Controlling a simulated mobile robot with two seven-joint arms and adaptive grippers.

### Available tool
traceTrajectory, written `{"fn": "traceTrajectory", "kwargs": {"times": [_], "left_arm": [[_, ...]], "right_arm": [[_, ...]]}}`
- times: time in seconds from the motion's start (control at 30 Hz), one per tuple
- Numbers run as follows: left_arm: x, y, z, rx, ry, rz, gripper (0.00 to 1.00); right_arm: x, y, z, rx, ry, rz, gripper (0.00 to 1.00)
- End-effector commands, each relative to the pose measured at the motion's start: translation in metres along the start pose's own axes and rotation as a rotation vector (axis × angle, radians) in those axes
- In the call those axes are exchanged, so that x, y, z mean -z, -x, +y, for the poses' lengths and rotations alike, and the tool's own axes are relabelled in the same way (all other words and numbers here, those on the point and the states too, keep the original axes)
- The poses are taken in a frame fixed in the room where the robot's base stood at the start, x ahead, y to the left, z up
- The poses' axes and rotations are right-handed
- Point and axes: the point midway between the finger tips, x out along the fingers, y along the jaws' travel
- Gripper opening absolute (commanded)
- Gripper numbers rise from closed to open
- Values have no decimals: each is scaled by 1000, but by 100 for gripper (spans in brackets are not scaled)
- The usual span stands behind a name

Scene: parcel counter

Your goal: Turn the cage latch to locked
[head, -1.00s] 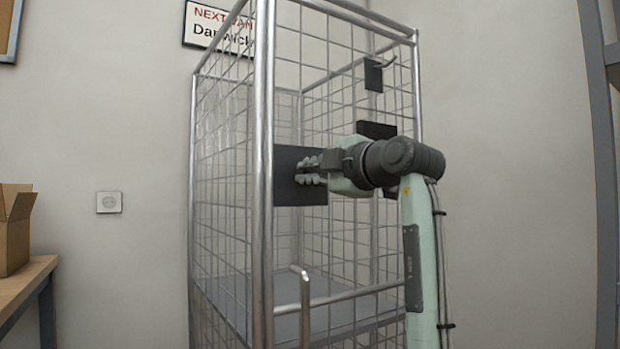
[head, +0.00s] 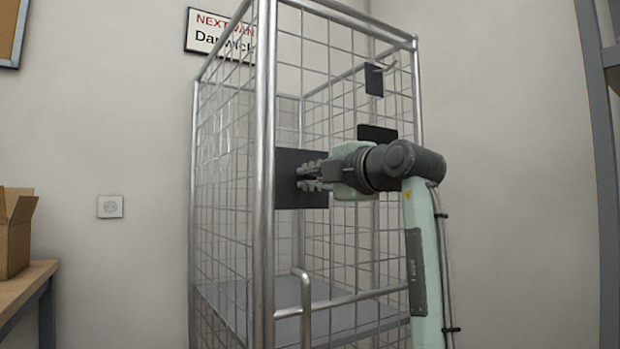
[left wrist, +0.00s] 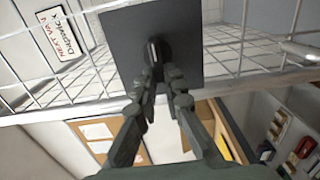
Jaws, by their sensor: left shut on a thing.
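The roll cage (head: 264,110) is a tall frame of metal tubes and wire mesh. A dark latch plate (head: 285,194) is fixed on its front, beside the left upright. The same plate (left wrist: 185,35) fills the upper middle of the left wrist view. My left gripper (head: 304,176) is at the plate, its fingers shut on the latch handle (left wrist: 153,48), which shows as a small dark piece at the fingertips. In the head view the fingers hide the handle, so its exact angle is hard to tell. My right gripper is not in view.
A bent metal bar (head: 305,300) stands at the cage's lower front. A sign (head: 212,30) hangs on the wall behind. A table with an open cardboard box (head: 14,240) is at the left edge, and a grey metal upright (head: 598,120) is at the right.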

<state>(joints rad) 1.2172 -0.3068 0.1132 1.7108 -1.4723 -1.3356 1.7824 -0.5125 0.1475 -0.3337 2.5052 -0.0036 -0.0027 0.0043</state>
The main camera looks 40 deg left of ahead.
Motion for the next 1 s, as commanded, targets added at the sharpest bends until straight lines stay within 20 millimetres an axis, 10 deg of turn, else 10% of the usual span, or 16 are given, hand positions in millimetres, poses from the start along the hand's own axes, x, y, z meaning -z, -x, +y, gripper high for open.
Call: {"fn": "traceTrajectory", "kwargs": {"times": [0.2,0.57,1.0], "left_arm": [[0,0,-1,2,1,0,30],[0,5,0,1,0,-1,30],[0,88,0,-1,0,-1,30]], "right_arm": [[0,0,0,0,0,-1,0],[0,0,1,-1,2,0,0],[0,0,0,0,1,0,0]]}}
